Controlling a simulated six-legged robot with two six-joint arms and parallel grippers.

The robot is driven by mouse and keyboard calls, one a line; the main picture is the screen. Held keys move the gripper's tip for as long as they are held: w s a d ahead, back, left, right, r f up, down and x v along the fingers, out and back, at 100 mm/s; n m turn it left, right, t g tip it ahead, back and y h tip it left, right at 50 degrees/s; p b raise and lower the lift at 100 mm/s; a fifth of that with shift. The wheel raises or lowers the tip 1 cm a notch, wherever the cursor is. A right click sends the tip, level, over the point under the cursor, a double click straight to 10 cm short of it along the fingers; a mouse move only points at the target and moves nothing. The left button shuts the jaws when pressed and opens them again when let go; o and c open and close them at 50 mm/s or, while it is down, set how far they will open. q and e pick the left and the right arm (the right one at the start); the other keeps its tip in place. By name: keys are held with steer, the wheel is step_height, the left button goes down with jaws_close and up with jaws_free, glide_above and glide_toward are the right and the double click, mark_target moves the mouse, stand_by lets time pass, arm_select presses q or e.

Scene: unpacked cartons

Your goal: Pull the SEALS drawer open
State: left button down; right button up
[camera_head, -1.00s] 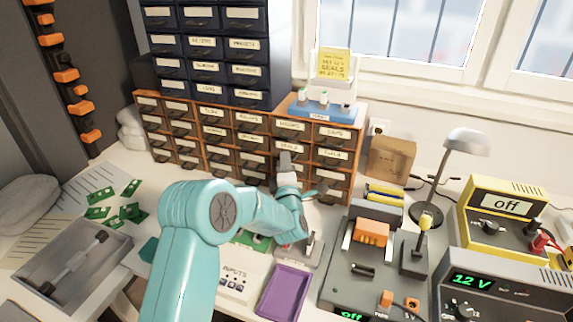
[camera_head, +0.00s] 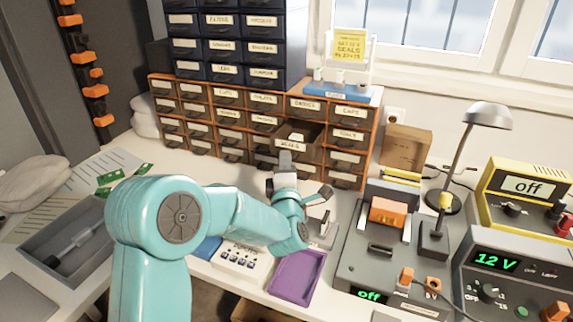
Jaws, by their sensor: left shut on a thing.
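The SEALS drawer (camera_head: 264,147) is one of the small drawers in the wooden cabinet (camera_head: 376,120). It stands partly pulled out, with its front ahead of the cabinet face and its dark inside showing from above. My left gripper (camera_head: 286,161) is at the drawer's front, shut on its handle. The fingers hide the handle and part of the front. My right gripper is not in view.
Dark blue drawers (camera_head: 245,50) stand on the cabinet. A purple tray (camera_head: 297,278) and a grey bench unit (camera_head: 385,255) lie in front.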

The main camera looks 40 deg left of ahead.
arm_select(q)
steer(key=c, duration=1.2)
jaws_free()
steer(key=shift+a+r, duration=0.15)
steer(key=b+v, duration=0.2)
steer(key=v, duration=1.4)
steer(key=shift+s+d, duration=0.1)
steer(key=shift+d, duration=0.1)
